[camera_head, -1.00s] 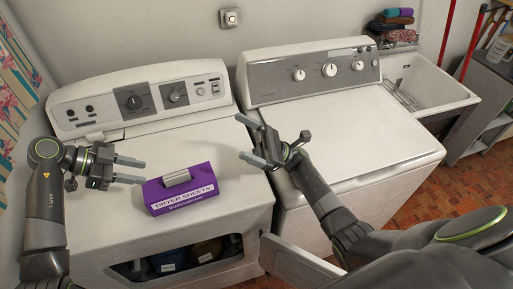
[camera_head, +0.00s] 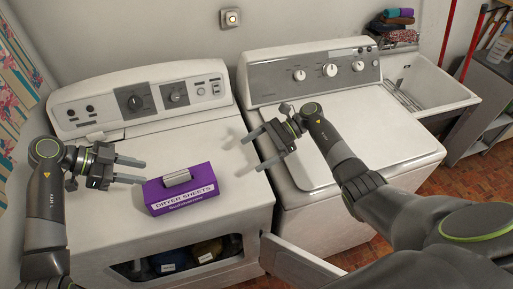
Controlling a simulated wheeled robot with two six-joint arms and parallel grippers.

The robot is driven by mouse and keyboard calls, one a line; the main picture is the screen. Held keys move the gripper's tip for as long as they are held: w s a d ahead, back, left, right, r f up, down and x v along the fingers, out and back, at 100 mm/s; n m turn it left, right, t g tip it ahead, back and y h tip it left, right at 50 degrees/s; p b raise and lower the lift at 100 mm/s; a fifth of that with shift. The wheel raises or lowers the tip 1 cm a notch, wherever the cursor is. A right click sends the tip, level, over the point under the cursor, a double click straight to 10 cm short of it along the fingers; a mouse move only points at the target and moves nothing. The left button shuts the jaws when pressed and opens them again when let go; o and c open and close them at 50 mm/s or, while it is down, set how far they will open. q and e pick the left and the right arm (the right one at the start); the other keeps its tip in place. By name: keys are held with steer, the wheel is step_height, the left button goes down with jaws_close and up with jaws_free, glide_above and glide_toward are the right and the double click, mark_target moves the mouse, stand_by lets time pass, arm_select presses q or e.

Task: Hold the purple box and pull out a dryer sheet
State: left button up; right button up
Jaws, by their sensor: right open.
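The purple box (camera_head: 181,193), labelled "DRYER SHEETS", lies on the top of the left white machine near its front edge. A pale sheet (camera_head: 177,178) sticks up from the slot in its top. My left gripper (camera_head: 143,171) is just left of the box, its two fingers apart and pointing right, with nothing between them. My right gripper (camera_head: 253,152) is to the right of the box and above the gap between the machines. Its fingers are apart, point left and hold nothing. Neither gripper appears to touch the box.
The left machine (camera_head: 110,215) has an open front door (camera_head: 297,262) and items inside its drum. The right machine (camera_head: 390,135) has a clear lid apart from my arm. A sink (camera_head: 430,85) and folded cloths (camera_head: 392,22) are at the back right.

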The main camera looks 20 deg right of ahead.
glide_toward(209, 180)
steer(key=w+a+f, duration=0.1)
steer(key=a+f, duration=0.1)
steer(key=a, duration=0.1)
steer(key=w+a+f, duration=0.1)
steer(key=a+f, duration=0.5)
steer(key=shift+w+a+f, duration=0.15)
steer(key=shift+w+f, duration=0.1)
steer(key=shift+w, duration=0.15)
steer(key=c, duration=1.2)
